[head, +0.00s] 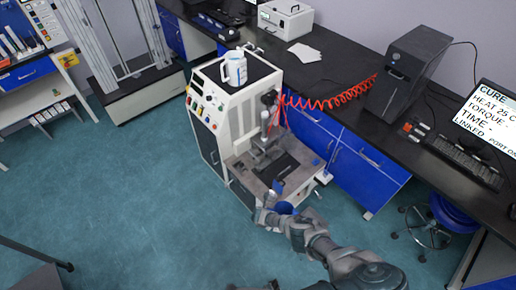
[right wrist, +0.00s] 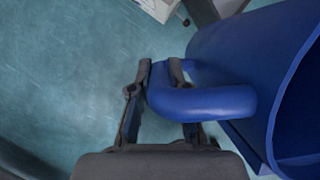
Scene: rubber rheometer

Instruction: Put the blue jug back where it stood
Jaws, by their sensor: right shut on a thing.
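The blue jug (right wrist: 235,75) fills the right side of the right wrist view, its wide open rim toward the lower right. My right gripper (right wrist: 160,72) is shut on the jug's looped handle (right wrist: 205,102). In the head view the jug (head: 285,208) is mostly hidden behind my right arm and gripper (head: 270,202). It is by the front edge of the white rheometer (head: 234,100); I cannot tell whether it touches anything there. My left gripper is in neither view.
A white jug (head: 234,68) stands on the rheometer's top. The press area (head: 262,150) has a metal deck. A red coiled hose (head: 335,97) runs to a dark box (head: 405,70) on the black bench. A blue stool (head: 452,213) stands right.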

